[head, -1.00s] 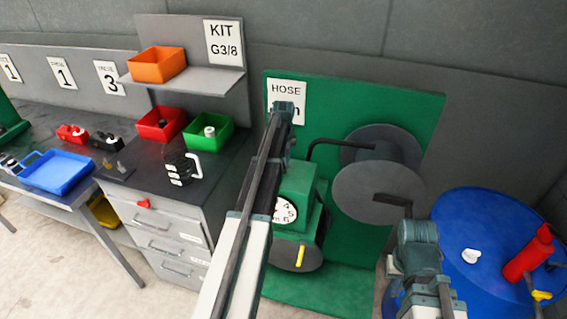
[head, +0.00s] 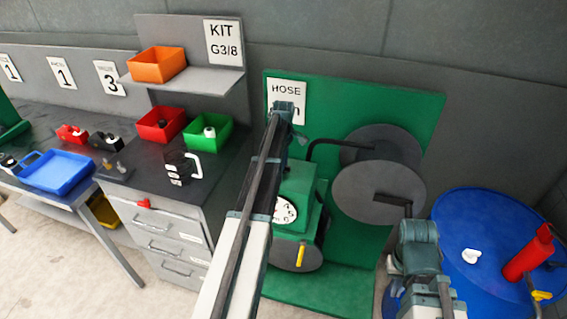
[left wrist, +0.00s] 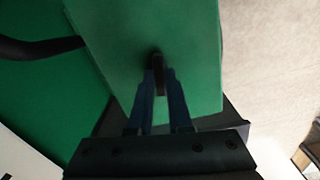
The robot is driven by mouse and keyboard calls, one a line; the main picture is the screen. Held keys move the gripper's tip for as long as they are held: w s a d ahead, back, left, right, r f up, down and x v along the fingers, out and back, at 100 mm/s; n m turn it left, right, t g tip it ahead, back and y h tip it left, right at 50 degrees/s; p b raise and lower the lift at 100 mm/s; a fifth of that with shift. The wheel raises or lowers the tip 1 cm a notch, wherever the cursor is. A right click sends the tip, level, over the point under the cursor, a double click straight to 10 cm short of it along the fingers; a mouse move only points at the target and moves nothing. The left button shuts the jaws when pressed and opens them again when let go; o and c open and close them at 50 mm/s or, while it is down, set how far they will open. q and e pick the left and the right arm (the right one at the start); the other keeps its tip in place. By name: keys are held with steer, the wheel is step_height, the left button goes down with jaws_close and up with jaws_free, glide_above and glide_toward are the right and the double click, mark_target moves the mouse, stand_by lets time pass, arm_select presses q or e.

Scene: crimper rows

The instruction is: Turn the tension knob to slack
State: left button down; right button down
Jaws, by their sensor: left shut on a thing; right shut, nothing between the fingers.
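The green machine housing (head: 299,184) stands in front of the green HOSE panel (head: 345,105), with a white numbered dial (head: 285,210) on its front. In the left wrist view my left gripper (left wrist: 159,80) is shut on a small dark knob (left wrist: 157,58) on the housing's green face. The fingers cover much of the knob, and its setting cannot be read. In the head view my left arm hides the knob and fingertips. My right gripper (head: 388,196) is shut and empty, in front of the grey reel disc (head: 365,185).
A blue drum (head: 470,225) with a red bottle (head: 528,254) stands at the right. A bent black bar (head: 330,142) runs from the housing to the reel. A yellow handle (head: 300,256) sits below the dial. A drawer bench (head: 165,235) with bins stands left.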

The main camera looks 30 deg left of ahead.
arm_select(q)
steer(key=shift+n, duration=1)
steer(key=c, duration=0.8)
jaws_free()
steer(key=shift+c, duration=0.2)
step_height(320, 180, up, 14)
steer(key=p, duration=1.3)
steer(key=shift+p, duration=0.4)
steer(key=shift+f, duration=0.1)
